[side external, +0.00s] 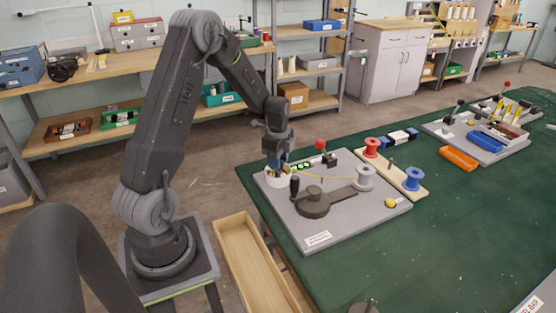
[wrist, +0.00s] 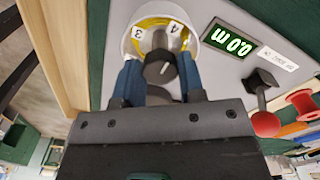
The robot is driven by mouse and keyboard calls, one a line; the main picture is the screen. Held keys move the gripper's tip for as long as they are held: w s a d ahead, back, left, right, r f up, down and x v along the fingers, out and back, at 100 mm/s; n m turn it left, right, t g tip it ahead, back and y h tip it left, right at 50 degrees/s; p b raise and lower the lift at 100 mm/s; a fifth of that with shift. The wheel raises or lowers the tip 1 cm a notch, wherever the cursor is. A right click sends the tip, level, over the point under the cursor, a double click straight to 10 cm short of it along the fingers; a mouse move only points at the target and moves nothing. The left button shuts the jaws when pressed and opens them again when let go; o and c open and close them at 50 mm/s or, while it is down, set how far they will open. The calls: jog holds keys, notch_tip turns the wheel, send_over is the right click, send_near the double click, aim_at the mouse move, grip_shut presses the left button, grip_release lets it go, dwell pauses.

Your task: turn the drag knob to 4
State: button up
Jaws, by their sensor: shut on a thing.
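In the wrist view the drag knob (wrist: 159,66) is a dark grey knob in the middle of a round white dial (wrist: 128,44) with a yellow inner ring. The numbers 3 and 4 show on the dial's far part; its near part is hidden by my gripper. A small light mark shows on the knob, but I cannot tell which number it points at. My gripper (wrist: 160,76) has its blue fingers on both sides of the knob, shut on it. In the side view my gripper (side external: 276,165) reaches down into the white dial (side external: 273,181), hiding the knob.
A display (wrist: 232,41) with green characters is beside the dial. A red-tipped lever (wrist: 264,100) stands nearby. On the grey board (side external: 345,219), a dark crank (side external: 313,203) and grey spool (side external: 364,178) stand close. Red (side external: 371,147) and blue (side external: 413,179) spools are farther right.

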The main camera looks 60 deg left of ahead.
dwell(0.3)
jog(key=o, duration=0.9)
jog(key=shift+r, duration=0.1)
notch_tip(320, 180, up, 14)
jog(key=shift+f, duration=0.15)
